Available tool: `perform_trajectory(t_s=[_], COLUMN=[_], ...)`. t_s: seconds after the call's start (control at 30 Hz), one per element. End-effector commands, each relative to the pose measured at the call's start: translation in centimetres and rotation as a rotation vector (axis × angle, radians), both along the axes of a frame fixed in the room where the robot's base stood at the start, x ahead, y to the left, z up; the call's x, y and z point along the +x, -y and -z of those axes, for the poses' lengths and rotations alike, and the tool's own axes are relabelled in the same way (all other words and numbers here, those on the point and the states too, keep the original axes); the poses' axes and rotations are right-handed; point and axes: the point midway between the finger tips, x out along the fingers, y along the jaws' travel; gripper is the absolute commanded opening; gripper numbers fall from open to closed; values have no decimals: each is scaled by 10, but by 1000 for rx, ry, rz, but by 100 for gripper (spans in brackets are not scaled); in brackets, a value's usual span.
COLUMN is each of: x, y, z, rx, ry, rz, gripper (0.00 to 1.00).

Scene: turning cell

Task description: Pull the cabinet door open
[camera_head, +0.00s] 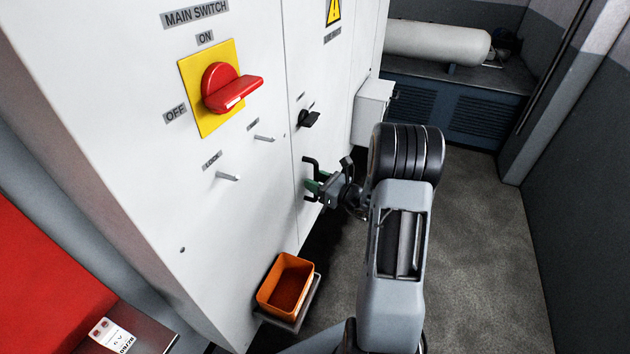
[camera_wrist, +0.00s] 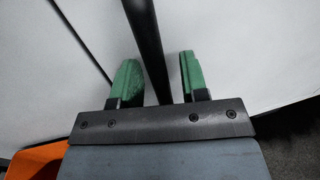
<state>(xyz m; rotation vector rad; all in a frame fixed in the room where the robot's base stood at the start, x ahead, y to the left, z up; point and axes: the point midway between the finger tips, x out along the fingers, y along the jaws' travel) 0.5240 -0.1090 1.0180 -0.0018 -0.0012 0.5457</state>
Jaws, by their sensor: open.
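The white cabinet door (camera_head: 330,100) is shut, with a dark seam along its left edge. Its black bar handle (camera_head: 308,164) is partly hidden behind my gripper in the head view. In the wrist view the handle (camera_wrist: 146,45) runs as a dark bar between my gripper's two green fingers (camera_wrist: 157,78). My gripper (camera_head: 314,187) is open at the handle. Gaps show on both sides of the bar, so the fingers are around it without clamping it.
A red main switch (camera_head: 228,88) on a yellow plate, two pegs (camera_head: 228,177) and a black knob (camera_head: 309,119) stick out from the cabinet. An orange bin (camera_head: 286,284) sits on a low shelf. A grey box (camera_head: 372,110) is at the back. Floor right of my arm is clear.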

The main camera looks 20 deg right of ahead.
Motion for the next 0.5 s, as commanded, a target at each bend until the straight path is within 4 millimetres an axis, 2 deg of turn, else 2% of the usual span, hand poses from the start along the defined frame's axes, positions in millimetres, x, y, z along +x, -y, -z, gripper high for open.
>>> perform_trajectory(t_s=[0.2, 0.5], x=[0, 0], y=[0, 0], z=[0, 0], rx=[0, -1], ry=[0, -1], rz=[0, -1], gripper=[40, 11])
